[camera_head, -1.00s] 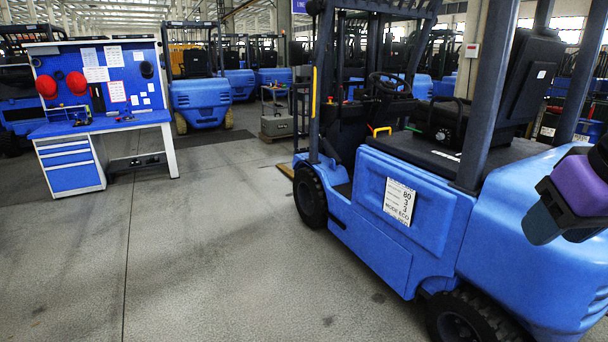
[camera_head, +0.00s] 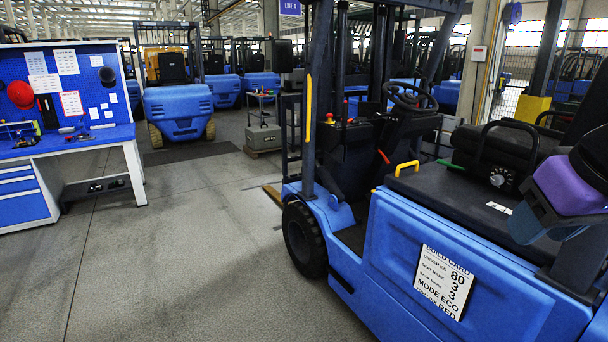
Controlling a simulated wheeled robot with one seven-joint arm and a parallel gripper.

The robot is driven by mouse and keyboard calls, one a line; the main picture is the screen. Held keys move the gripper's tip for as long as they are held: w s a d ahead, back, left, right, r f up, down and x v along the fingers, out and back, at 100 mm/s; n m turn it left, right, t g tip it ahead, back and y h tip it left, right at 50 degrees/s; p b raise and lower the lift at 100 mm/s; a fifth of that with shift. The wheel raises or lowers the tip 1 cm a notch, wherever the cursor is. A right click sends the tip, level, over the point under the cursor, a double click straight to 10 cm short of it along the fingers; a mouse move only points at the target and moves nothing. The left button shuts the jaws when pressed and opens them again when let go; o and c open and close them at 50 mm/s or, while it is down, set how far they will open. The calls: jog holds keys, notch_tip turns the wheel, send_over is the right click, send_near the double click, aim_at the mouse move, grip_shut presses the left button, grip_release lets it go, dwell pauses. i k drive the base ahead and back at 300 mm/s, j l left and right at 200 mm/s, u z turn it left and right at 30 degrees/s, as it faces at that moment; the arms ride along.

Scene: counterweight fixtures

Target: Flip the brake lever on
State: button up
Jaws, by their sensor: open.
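A blue forklift with an open cab fills the right half. Its steering wheel (camera_head: 410,97) stands on the dark dash. A small orange-red lever (camera_head: 383,156) sticks up below the wheel, by the cab opening. Red knobs (camera_head: 330,117) sit at the left of the dash. I cannot tell for certain which of these is the brake lever, nor its setting. A purple and black part of my arm shows at the right edge, apart from these controls; no fingertips are visible.
The forklift's front wheel (camera_head: 303,240) and blue side panel stand between me and the cab. A card (camera_head: 444,281) is fixed on the panel. A blue workbench (camera_head: 70,145) is at the left. Grey floor (camera_head: 190,250) is clear between them. More forklifts stand behind.

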aim_at(345, 105)
jog(key=i+j+z, duration=0.1)
jog(key=i, duration=1.1)
jog(key=i+j+z, duration=0.3)
jog(key=i+j, duration=1.55)
jog(key=j, duration=0.15)
